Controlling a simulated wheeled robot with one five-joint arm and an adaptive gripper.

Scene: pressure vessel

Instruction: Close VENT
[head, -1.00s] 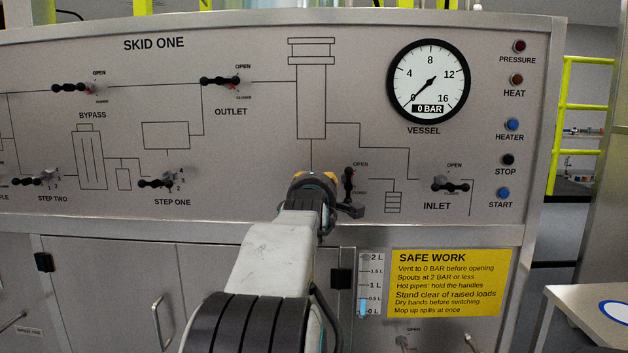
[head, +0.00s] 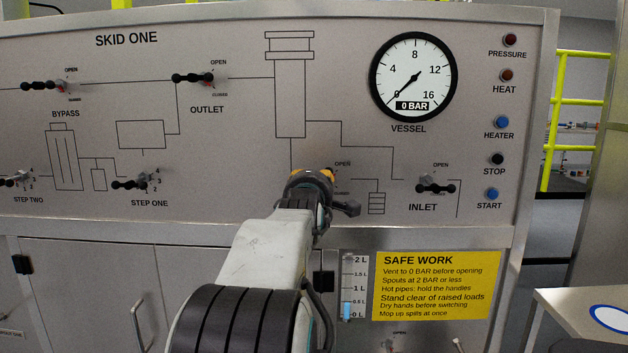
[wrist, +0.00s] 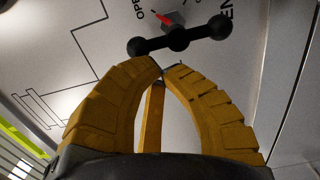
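The VENT valve handle (wrist: 180,38) is a black bar with a ball at each end, seen in the wrist view just beyond my fingertips. A red pointer (wrist: 165,17) shows at its hub, near the OPEN lettering. Part of the VENT label is cut off at the top right. My gripper (wrist: 162,68) has its two yellow fingers curved together with the tips nearly touching, and nothing shows between the tips. Whether the tips touch the handle I cannot tell. In the head view my gripper (head: 318,175) covers the VENT handle, with an OPEN label beside it.
The INLET handle (head: 435,187) is close on the right, and the OUTLET handle (head: 195,78) is up on the left. The VESSEL gauge (head: 413,77) reads 0 BAR. Push buttons line the panel's right edge. A table (head: 590,310) stands at the lower right.

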